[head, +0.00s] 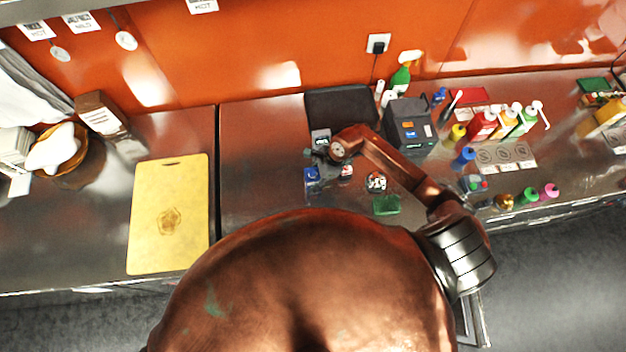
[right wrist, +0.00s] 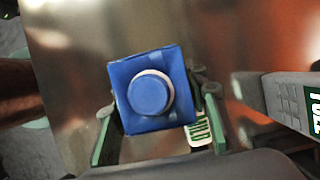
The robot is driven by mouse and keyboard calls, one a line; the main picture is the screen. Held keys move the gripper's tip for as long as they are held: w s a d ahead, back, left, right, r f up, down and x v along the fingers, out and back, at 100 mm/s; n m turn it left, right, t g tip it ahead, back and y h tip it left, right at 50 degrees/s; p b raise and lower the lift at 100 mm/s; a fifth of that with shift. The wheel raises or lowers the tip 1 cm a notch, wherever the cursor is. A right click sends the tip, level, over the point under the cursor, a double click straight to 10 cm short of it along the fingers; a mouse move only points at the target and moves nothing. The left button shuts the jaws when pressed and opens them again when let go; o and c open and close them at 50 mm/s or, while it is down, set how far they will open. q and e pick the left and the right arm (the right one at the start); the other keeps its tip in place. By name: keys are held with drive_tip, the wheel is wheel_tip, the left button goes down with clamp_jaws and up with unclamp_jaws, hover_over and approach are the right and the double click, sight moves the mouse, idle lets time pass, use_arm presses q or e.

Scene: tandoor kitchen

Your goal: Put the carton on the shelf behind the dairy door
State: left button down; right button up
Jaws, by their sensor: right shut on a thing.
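The blue carton (head: 312,175), with a round blue cap on top, is in my right gripper (head: 318,160) over the steel counter. In the right wrist view the carton (right wrist: 174,68) shows from above. The fingers of the right gripper (right wrist: 155,125) sit on both sides of it, shut on it. I cannot tell whether its base touches the counter. My left gripper is not in view. I see no dairy door or shelf behind one in these frames.
A dark boxy device (head: 408,128) stands right of the carton, behind my right arm. Several bottles (head: 505,122) crowd the counter's right part. A green block (head: 386,205) lies near the front edge. A yellow board (head: 168,215) lies left. Bare counter (head: 258,160) lies between.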

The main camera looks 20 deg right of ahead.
drive_tip(key=shift+f, duration=0.1)
drive_tip(key=o, duration=1.4)
drive_tip(key=shift+o, duration=0.2)
